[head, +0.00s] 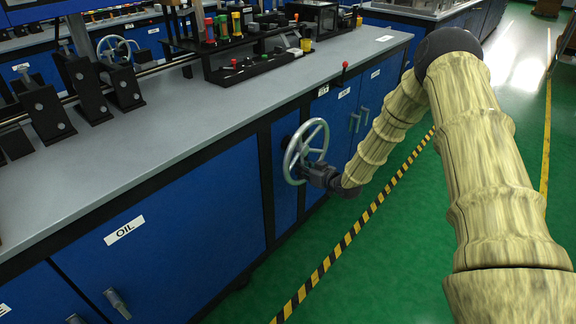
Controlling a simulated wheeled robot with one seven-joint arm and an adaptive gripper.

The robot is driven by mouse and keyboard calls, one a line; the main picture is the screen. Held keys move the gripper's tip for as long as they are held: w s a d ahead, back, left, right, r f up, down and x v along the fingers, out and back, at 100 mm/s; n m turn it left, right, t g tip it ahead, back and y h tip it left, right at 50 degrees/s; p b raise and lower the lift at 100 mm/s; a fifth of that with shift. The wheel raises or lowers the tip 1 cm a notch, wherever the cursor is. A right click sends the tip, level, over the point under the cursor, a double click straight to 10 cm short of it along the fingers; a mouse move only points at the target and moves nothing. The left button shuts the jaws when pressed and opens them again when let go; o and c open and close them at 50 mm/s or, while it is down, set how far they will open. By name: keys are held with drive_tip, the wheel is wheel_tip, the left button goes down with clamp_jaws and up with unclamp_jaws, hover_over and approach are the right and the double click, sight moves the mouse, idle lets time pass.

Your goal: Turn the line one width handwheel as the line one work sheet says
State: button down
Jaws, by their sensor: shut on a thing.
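A grey spoked handwheel (291,150) stands out from the blue front of the near bench, below the counter edge. My gripper (306,171) is at the lower right of the wheel and is shut on its rim. The fingertips are small here and partly merge with the rim and spokes. A small white label or sheet (384,38) lies on the counter at the far right. Its writing is too small to read, and I cannot tell whether it is a work sheet.
The grey bench top (190,130) carries black brackets (42,108) and a black rack with coloured parts (232,68). Another handwheel (103,44) shows behind. A blue cabinet labelled OIL (124,230) is at the lower left. A red-knobbed lever (345,67) rises by the counter edge. Green floor is clear beyond the striped line.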

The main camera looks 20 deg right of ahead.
drive_tip(key=shift+s+f, duration=0.2)
idle(0.4)
drive_tip(key=c, duration=1.5)
unclamp_jaws()
drive_tip(key=shift+d, duration=0.1)
drive_tip(key=shift+o, duration=0.2)
drive_tip(key=shift+r, duration=0.1)
drive_tip(key=shift+w, duration=0.1)
drive_tip(key=shift+r, duration=0.1)
drive_tip(key=v, duration=1.2)
